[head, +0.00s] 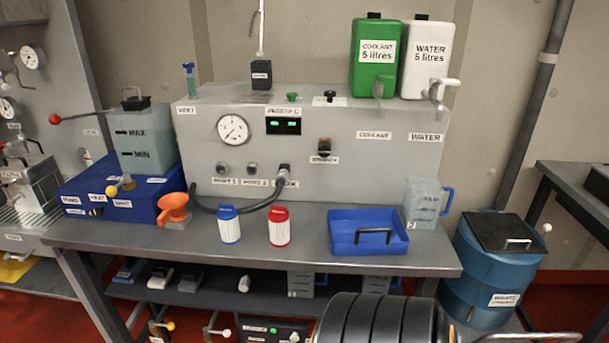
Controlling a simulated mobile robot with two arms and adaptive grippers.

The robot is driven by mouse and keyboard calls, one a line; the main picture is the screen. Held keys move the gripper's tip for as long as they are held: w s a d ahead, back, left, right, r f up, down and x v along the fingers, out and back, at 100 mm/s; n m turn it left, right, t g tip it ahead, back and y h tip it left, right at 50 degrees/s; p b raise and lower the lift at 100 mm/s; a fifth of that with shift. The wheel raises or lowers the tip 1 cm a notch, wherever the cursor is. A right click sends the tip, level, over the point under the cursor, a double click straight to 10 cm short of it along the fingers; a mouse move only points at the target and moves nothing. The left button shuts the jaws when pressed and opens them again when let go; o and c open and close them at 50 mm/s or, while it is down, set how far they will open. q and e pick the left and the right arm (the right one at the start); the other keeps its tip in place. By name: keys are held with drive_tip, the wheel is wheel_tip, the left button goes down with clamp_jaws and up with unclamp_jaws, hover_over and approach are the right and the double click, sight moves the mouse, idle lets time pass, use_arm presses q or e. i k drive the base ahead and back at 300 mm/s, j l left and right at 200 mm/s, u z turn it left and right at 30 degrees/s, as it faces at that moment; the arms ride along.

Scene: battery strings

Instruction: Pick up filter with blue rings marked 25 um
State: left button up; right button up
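A white filter with blue rings (229,225) stands upright on the grey bench, left of its middle and near the front edge. Any 25 um marking on it is too small to read. A similar white filter with red rings (279,227) stands upright just to its right, apart from it. Neither of my grippers shows in the head view, and nothing touches the two filters.
A blue tray (367,248) and a clear jug (424,200) are to the right. A black hose (240,210) loops behind the filters from the grey panel (370,165). Bench space around the filters is clear.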

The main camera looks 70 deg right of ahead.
sight(227, 216)
drive_tip(key=z, duration=1.8)
